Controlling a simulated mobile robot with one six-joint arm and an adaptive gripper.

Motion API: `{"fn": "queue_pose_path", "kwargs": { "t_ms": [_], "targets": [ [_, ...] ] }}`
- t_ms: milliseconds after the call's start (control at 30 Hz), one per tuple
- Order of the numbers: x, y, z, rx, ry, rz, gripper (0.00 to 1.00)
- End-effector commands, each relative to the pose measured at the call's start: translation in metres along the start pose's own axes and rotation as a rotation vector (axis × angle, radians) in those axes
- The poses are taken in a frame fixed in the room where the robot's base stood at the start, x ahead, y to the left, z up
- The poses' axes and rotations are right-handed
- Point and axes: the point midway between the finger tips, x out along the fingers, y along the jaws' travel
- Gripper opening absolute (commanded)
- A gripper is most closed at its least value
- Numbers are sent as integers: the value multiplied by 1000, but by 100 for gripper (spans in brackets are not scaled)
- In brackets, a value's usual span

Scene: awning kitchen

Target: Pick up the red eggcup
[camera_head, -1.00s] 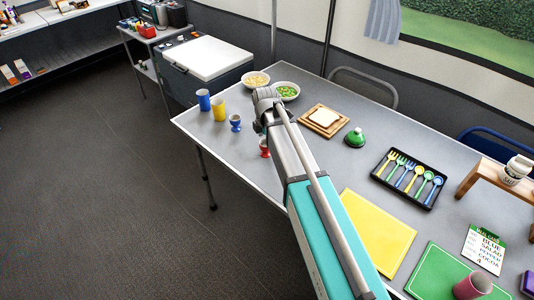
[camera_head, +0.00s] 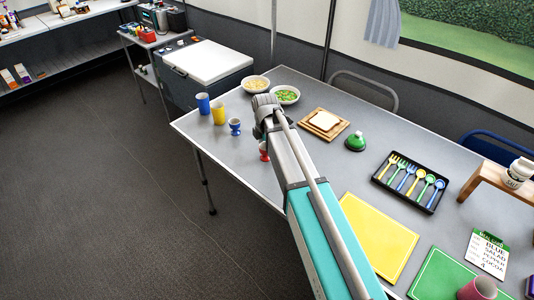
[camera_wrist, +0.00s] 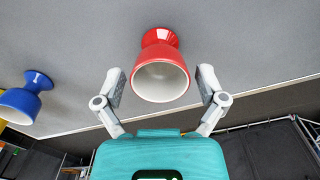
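The red eggcup (camera_wrist: 161,66) stands on the grey table (camera_wrist: 75,35) in the wrist view, its white inside facing the camera. My gripper (camera_wrist: 160,86) is open, with one finger on each side of the eggcup's bowl and a gap visible on both sides. In the head view the eggcup (camera_head: 264,151) shows only in part beside my arm, which hides the rest of it. My gripper's fingers are hidden in the head view. A blue eggcup (camera_head: 235,126) stands to the left, also visible in the wrist view (camera_wrist: 23,98).
Blue and yellow cups (camera_head: 203,103) stand near the table's left edge. Two food bowls (camera_head: 286,95) and a bread board (camera_head: 325,124) lie behind my arm. A cutlery tray (camera_head: 410,183), yellow mat (camera_head: 378,240) and green mat (camera_head: 445,278) lie to the right.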

Motion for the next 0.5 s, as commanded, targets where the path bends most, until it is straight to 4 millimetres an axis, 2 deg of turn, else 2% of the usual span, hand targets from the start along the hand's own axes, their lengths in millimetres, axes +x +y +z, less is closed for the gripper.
{"fn": "queue_pose_path", "kwargs": {
  "t_ms": [33,300,500],
  "targets": [
    [0,0,0,0,0,0,68],
    [0,0,0,0,0,0,18],
    [0,0,0,0,0,0,18]
  ]
}}
